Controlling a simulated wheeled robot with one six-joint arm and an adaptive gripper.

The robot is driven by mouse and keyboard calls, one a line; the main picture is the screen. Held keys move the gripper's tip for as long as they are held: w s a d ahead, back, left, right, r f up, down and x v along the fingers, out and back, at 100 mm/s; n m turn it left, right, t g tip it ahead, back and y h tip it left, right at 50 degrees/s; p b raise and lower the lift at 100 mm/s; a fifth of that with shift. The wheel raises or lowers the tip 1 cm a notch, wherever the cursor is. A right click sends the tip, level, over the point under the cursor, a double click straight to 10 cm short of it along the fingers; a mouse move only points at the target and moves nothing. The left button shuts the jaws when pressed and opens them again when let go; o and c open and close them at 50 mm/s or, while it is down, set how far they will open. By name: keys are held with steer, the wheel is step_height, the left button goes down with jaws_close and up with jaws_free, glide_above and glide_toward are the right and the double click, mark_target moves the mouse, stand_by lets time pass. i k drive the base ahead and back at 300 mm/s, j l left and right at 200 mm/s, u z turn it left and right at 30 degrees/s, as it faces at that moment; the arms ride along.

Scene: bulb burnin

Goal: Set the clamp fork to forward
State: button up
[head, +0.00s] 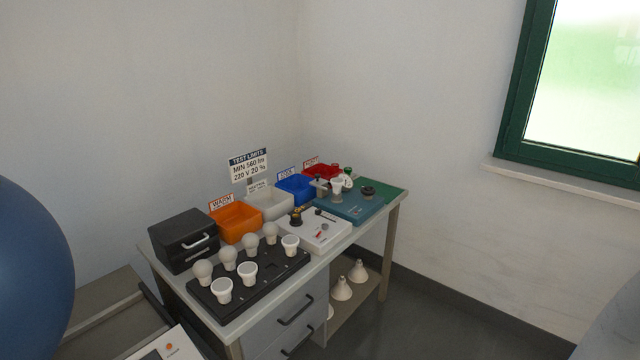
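A teal test fixture (345,208) stands at the right end of the bench. A small grey fork-like part (319,184) sits near its left back edge, close to a white bulb-shaped piece (337,188). This may be the clamp fork, but it is too small to tell which way it points. A dark round socket or knob (368,191) is on the fixture's right part. My gripper is not in view.
A white box (322,243) with controls and a black tray (230,308) of several bulbs stand left of the fixture. Orange (236,222), white (269,205), blue (296,189) and red bins line the back. A black case (184,240) stands at the left. Floor right of the bench is clear.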

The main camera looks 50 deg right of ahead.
mark_target(319, 183)
steer(key=k+l, duration=0.15)
steer(key=l, duration=0.25)
steer(key=k+l, duration=0.1)
steer(key=l, duration=0.3)
steer(key=k+l, duration=0.15)
steer(key=l, duration=0.2)
steer(key=k+l, duration=0.1)
steer(key=l, duration=0.3)
steer(key=k+l, duration=0.15)
steer(key=l, duration=0.25)
steer(key=k+l, duration=0.1)
steer(key=l, duration=0.3)
steer(key=z, duration=0.05)
